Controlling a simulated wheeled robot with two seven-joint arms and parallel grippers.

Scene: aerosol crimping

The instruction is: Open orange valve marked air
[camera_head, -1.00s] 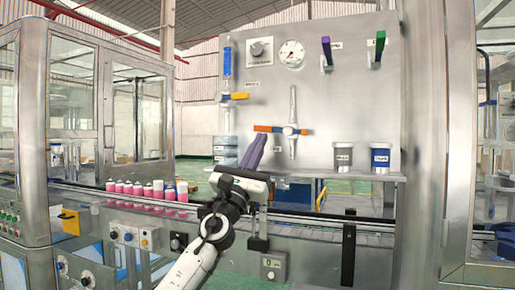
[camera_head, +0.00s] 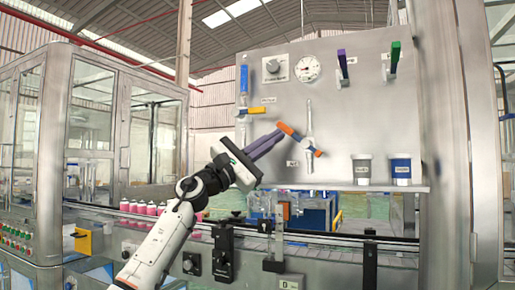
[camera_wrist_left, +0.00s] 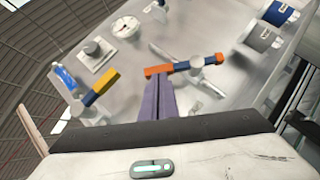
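The orange valve handle (camera_head: 287,130) with a blue middle is on the upright steel panel, above a label that appears to read AIR (camera_head: 293,163). It slants from upper left to lower right. It also shows in the left wrist view (camera_wrist_left: 205,64). My left gripper (camera_head: 280,135) has purple fingers lying close together, with no clear gap. Their tips are at the handle's upper-left arm, seemingly touching its underside; the exact contact is hard to see. In the left wrist view the fingertips (camera_wrist_left: 157,78) are beside the handle's left end. My right gripper is not in view.
A yellow-and-blue valve (camera_head: 250,110), a gauge (camera_head: 307,68), a purple lever (camera_head: 342,63) and a green lever (camera_head: 395,57) are on the same panel. Two cups, grey (camera_head: 362,170) and blue (camera_head: 401,170), stand on its shelf. Pink cans (camera_head: 140,207) line the conveyor.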

